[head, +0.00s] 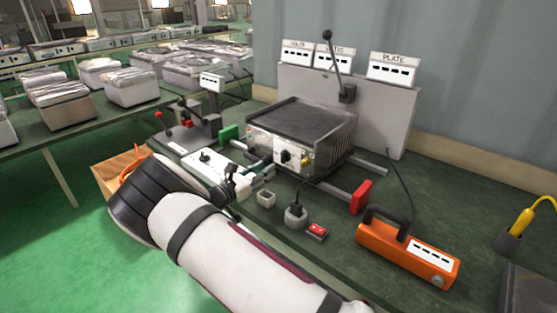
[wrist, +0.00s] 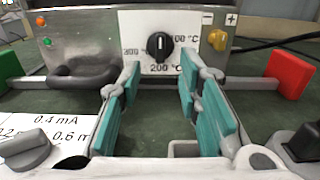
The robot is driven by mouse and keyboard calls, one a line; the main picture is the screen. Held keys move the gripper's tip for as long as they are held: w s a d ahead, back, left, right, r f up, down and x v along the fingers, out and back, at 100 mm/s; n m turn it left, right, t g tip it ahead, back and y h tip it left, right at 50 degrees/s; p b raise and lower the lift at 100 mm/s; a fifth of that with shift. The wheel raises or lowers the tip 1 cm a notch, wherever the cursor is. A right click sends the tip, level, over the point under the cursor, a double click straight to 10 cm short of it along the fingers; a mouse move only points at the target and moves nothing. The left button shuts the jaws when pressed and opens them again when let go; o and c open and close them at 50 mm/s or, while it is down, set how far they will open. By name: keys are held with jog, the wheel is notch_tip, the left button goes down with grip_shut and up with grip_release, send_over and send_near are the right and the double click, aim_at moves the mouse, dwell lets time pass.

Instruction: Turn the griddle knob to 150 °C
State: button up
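The griddle (head: 312,118) is a metal box with a dark flat top on the bench. Its black knob (wrist: 160,46) sits on a white dial plate in the wrist view, and it also shows in the head view (head: 285,156). The dial reads 100 °C at right, 200 °C at the bottom and 300 °C at left. The knob's white mark stands about vertical, near the top. My gripper (wrist: 160,72) is open and empty, its teal fingers either side of the knob in the picture. The knob appears beyond the fingertips; contact is not visible.
A green block (head: 228,133) and red block (head: 361,196) flank the griddle. A panel with a current scale (wrist: 45,130) lies in front at left. A small square cup (head: 266,198), a plugged socket (head: 295,215), a red switch (head: 316,231) and an orange case (head: 408,254) stand nearby.

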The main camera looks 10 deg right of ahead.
aim_at(282, 158)
jog(key=x, duration=0.8)
grip_shut()
